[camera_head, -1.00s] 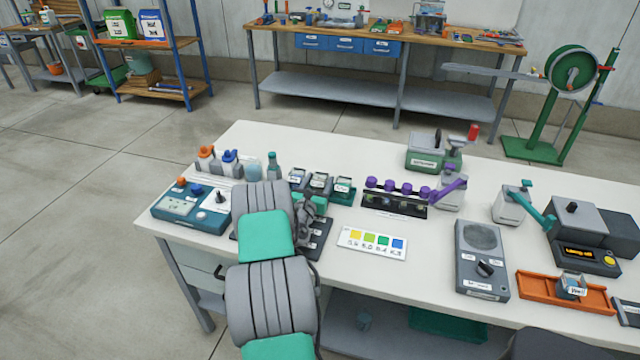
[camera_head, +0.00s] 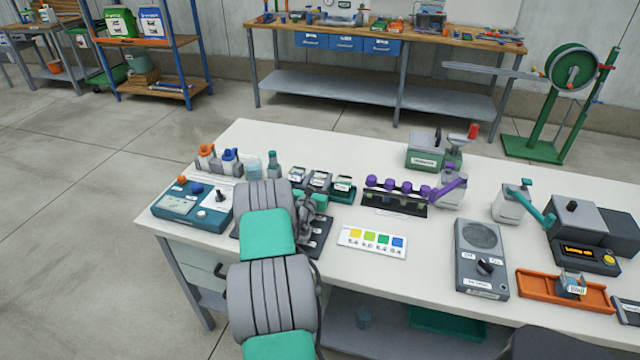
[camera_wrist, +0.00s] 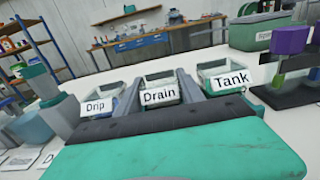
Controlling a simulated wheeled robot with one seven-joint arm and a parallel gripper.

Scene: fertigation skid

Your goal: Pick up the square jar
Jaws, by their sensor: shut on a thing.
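Three small square jars with white labels stand in a row near the table's back left edge. In the wrist view they read Drip (camera_wrist: 95,106), Drain (camera_wrist: 159,94) and Tank (camera_wrist: 229,80); in the head view the middle Drain jar (camera_head: 320,181) sits between the other two. My gripper (camera_head: 318,190) reaches them from the front. Its fingers lie on both sides of the Drain jar and are shut on it. The jar looks level with its neighbours; no clear lift shows.
The Drip and Tank jars stand close on either side. A rack with purple knobs (camera_head: 393,203) is to the right, a colour card (camera_head: 372,243) in front of it. A blue meter (camera_head: 190,207) and bottles stand left. An orange tray (camera_head: 535,290) lies far right.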

